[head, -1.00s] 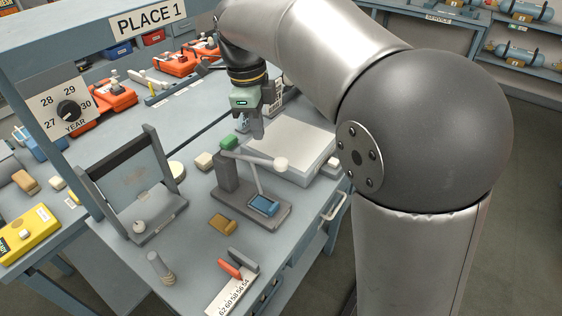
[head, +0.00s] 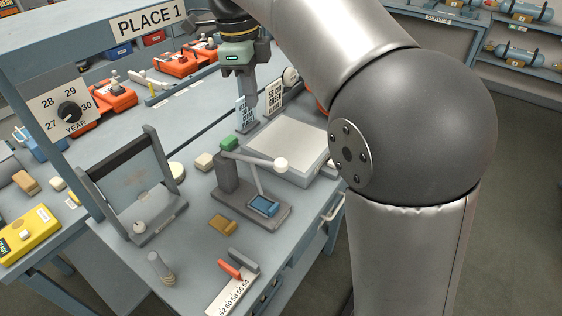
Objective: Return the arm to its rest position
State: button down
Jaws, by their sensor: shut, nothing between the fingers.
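My arm rises from the right side of the head view and bends over the bench toward the upper middle. My gripper (head: 250,98) hangs fingers-down above the back of the bench, in front of small upright printed cards. Its fingers are together and hold nothing. It is clear of the lever device (head: 240,196) below it and of the pale flat box (head: 284,150) to its lower right.
The bench (head: 190,240) carries a tilted grey stand (head: 140,190), a brown block (head: 222,224), a red-handled piece (head: 229,268) and a number strip. Orange cases (head: 113,97) stand behind. A PLACE 1 beam (head: 150,22) crosses the upper left.

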dwell(0.4)
jog(key=s+d+f+n, duration=0.8)
jog(key=s+f+n, duration=0.2)
jog(key=s+f, duration=0.1)
jog(key=s+d+f+n+y, duration=0.1)
jog(key=s+d+f+n, duration=0.8)
jog(key=s+f+n, duration=0.1)
jog(key=shift+s+f+n+t, duration=0.35)
jog(key=shift+f+n+t, duration=0.05)
jog(key=shift+d, duration=0.1)
jog(key=w+a+r+n+p, duration=0.1)
jog(key=w+a+r+n, duration=0.4)
jog(key=w+r+n, duration=0.5)
jog(key=w+a+r+n+p, duration=0.1)
jog(key=w+a+r+n, duration=0.5)
jog(key=n, duration=1.2)
jog(key=w+r, duration=0.4)
jog(key=r, duration=0.2)
jog(key=shift+w+a+g, duration=0.3)
jog(key=shift+w, duration=0.05)
